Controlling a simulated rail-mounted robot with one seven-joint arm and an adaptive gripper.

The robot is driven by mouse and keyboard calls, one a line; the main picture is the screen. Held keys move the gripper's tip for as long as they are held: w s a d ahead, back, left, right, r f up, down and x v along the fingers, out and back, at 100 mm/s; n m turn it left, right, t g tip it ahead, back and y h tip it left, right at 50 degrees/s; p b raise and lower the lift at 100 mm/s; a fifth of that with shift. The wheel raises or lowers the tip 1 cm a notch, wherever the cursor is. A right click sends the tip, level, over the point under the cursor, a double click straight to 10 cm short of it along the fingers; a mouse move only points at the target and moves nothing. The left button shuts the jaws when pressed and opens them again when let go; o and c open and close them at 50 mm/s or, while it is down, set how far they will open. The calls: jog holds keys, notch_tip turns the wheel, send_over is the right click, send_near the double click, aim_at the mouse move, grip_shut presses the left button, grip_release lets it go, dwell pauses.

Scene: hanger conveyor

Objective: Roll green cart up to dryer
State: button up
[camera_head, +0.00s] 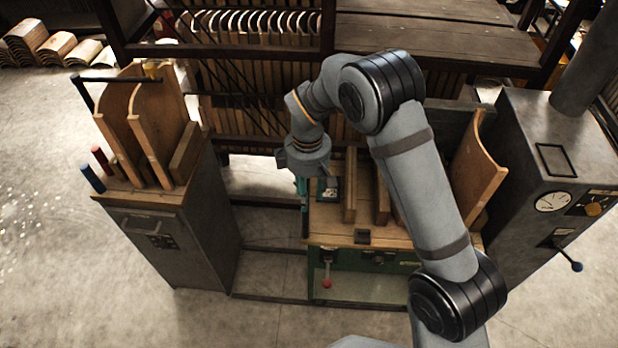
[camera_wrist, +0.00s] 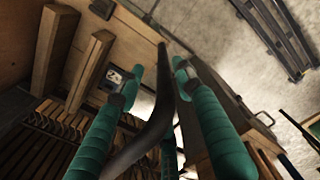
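The green cart (camera_head: 330,258) stands in the middle of the head view, with a wooden top, upright boards and a red-knobbed lever on its front. My gripper (camera_head: 302,186) is at the cart's left edge, pointing down; my arm hides part of the cart.
A grey cabinet (camera_head: 165,240) with curved boards and a black handle stands left of the cart. A dark rack (camera_head: 225,60) with hangers stands behind. Floor rails (camera_head: 270,248) lie between the left cabinet and cart. The front floor is clear.

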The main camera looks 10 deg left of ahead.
notch_tip(320, 180, up, 8)
jog(key=shift+w+r, duration=0.15)
jog(key=shift+d+r, duration=0.1)
jog(key=shift+r, duration=0.25)
jog(key=shift+d+r, duration=0.1)
jog(key=shift+r, duration=0.1)
